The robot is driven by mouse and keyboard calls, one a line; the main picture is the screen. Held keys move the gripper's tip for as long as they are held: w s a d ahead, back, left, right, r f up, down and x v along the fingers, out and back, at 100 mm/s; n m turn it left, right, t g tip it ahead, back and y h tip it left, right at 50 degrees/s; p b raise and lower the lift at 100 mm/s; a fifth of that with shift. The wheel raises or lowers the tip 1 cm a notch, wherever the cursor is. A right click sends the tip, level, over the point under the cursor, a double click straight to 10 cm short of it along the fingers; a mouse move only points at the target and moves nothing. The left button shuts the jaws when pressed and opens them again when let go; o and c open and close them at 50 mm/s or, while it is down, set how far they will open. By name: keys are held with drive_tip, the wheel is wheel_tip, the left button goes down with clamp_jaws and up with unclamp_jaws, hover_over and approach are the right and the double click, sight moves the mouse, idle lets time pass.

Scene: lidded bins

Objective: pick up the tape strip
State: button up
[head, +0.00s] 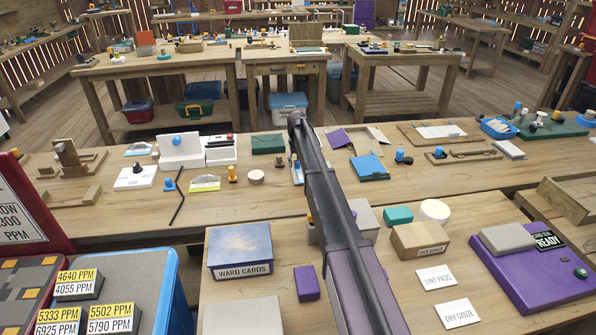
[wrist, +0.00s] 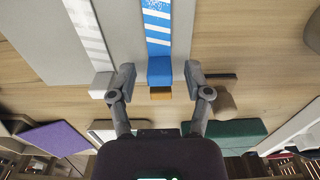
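In the wrist view, a long blue strip with white print (wrist: 157,28), which looks like the tape strip, runs down from the top edge over a light grey panel. A solid blue block (wrist: 160,71) is at its near end, with a small orange-brown piece (wrist: 161,93) just below. My gripper (wrist: 160,78) is open, one finger on each side of the blue block, with visible gaps. I cannot tell how far above it the fingers are. In the head view my arm hides the gripper; a narrow white-and-blue piece (head: 297,172) shows beside the arm, possibly the same strip.
In the wrist view, a white-striped grey strip (wrist: 90,28) lies left of the blue one, with a white block (wrist: 101,85) at its end. A dark green box (wrist: 235,132) and a purple piece (wrist: 55,138) flank my gripper. The head view shows a cluttered middle bench (head: 330,213).

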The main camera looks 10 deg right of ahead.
drive_tip(key=c, duration=0.6)
drive_tip(key=shift+o, duration=0.2)
drive_tip(key=shift+r, duration=0.1)
wheel_tip(320, 180, up, 3)
drive_tip(key=p, duration=0.3)
drive_tip(key=shift+r, duration=0.1)
drive_tip(key=s, duration=0.5)
drive_tip(key=s+r+p, duration=0.1)
drive_tip(key=s, duration=0.4)
drive_tip(key=s+p, duration=0.1)
drive_tip(key=s, duration=0.5)
drive_tip(key=shift+d+r, duration=0.15)
drive_tip(key=shift+r, duration=0.15)
drive_tip(key=shift+r+p, duration=2.2)
drive_tip(key=shift+d, duration=0.15)
